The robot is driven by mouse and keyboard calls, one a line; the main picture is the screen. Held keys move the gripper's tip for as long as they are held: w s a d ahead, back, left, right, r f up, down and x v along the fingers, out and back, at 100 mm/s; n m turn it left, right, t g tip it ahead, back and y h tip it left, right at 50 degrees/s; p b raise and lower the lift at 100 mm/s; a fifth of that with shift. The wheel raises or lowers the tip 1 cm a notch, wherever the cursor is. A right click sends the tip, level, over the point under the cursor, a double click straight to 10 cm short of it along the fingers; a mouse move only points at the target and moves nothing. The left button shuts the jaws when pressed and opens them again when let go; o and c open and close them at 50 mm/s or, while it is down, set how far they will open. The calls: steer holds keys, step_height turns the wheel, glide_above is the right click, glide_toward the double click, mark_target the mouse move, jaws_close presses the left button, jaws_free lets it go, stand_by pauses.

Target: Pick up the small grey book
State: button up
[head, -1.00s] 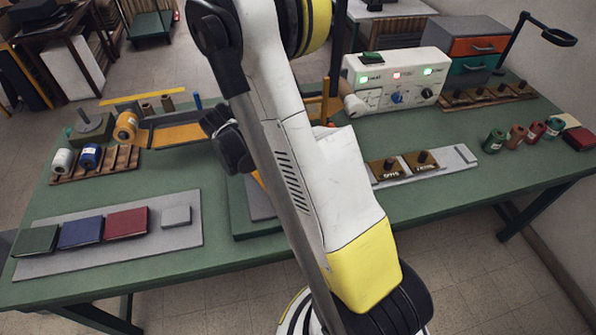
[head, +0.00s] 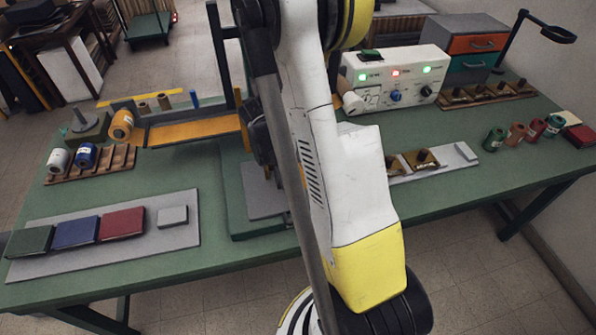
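The small grey book (head: 172,216) lies flat at the right end of a row on a light grey mat (head: 110,258), at the left front of the green table. Left of it on the mat are a red book (head: 122,224), a blue book (head: 76,233) and a green book (head: 31,241).
A green board with a grey plate (head: 262,203) lies right of the mat, partly behind my arm. A white control box (head: 392,78) stands back right. Bare table surrounds the mat's right end.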

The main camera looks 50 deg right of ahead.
steer(key=c, duration=1.1)
steer(key=shift+o, duration=0.2)
